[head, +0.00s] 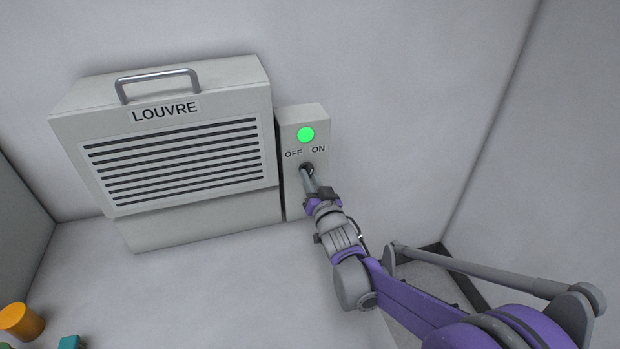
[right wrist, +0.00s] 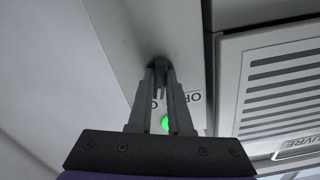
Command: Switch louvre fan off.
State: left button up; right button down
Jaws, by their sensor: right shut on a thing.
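The louvre fan (head: 180,215) is a pale grey box with dark slats, a top handle and a LOUVRE label. It stands against the wall. Its switch box (head: 292,200) stands just right of it, with OFF on the left, ON on the right and a lit green lamp (head: 306,134) above. My right gripper (head: 309,176) is shut on the dark switch (head: 304,168) below the labels. The right wrist view shows the fingers (right wrist: 160,80) closed around the dark switch (right wrist: 159,62); they hide much of it, so I cannot tell which way it points. My left gripper is out of view.
An orange cylinder (head: 20,321) and a teal block (head: 70,342) lie at the lower left. Walls close in on the left and right. The floor surface in front of the fan is clear, and open wall lies right of the switch box.

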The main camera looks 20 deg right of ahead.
jog(key=shift+d+n, duration=0.1)
jog(key=shift+n, duration=4.7)
jog(key=c, duration=0.8)
grip_release()
jog(key=shift+c, duration=0.2)
jog(key=shift+s, duration=0.1)
jog(key=s, duration=1)
jog(key=shift+s+d, duration=0.2)
jog(key=shift+s, duration=0.15)
